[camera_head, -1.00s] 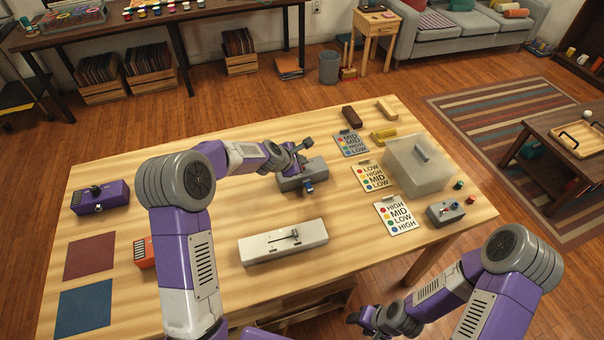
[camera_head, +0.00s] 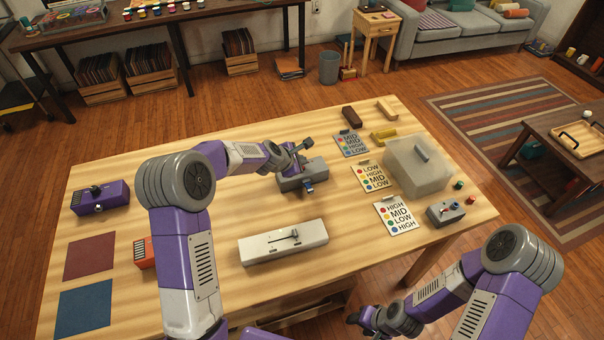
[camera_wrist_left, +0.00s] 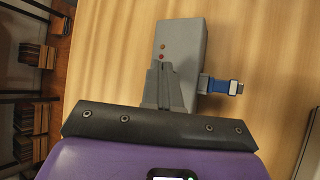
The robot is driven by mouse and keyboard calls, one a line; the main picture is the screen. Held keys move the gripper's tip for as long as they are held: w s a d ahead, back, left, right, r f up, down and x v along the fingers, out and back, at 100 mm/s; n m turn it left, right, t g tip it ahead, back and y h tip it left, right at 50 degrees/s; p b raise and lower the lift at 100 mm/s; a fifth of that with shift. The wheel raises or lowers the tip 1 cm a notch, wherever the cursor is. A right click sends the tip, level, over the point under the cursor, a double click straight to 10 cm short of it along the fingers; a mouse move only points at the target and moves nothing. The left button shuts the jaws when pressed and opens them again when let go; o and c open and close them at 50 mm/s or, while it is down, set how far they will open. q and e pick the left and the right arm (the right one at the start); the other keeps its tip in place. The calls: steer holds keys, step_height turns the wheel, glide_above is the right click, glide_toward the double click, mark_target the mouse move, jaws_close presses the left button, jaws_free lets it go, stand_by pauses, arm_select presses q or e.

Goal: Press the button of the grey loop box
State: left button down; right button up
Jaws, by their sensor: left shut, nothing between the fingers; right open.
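The grey loop box (camera_head: 315,170) stands on the table's middle, with a blue part (camera_head: 308,187) at its near side. My left gripper (camera_head: 299,163) is shut and empty, over the box's top. In the left wrist view its fingertips (camera_wrist_left: 166,68) lie just below the red dots; touching or slightly above, I cannot tell. My right gripper (camera_head: 368,320) is open, low beyond the table's front edge.
A white slider box (camera_head: 262,249) stands nearer the front, a purple box (camera_head: 115,197) at the left, a smaller grey box (camera_head: 437,216) at the right. Label cards (camera_head: 397,216) and a lidded translucent bin (camera_head: 415,175) lie right of the loop box. The table's back left is bare.

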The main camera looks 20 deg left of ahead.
stand_by(0.4)
arm_select(q)
steer(key=shift+f+b, duration=0.4)
steer(key=shift+f, duration=0.1)
stand_by(0.4)
steer(key=shift+r+p, duration=0.5)
steer(key=shift+r, duration=0.1)
step_height(320, 180, up, 6)
steer(key=p, duration=0.5)
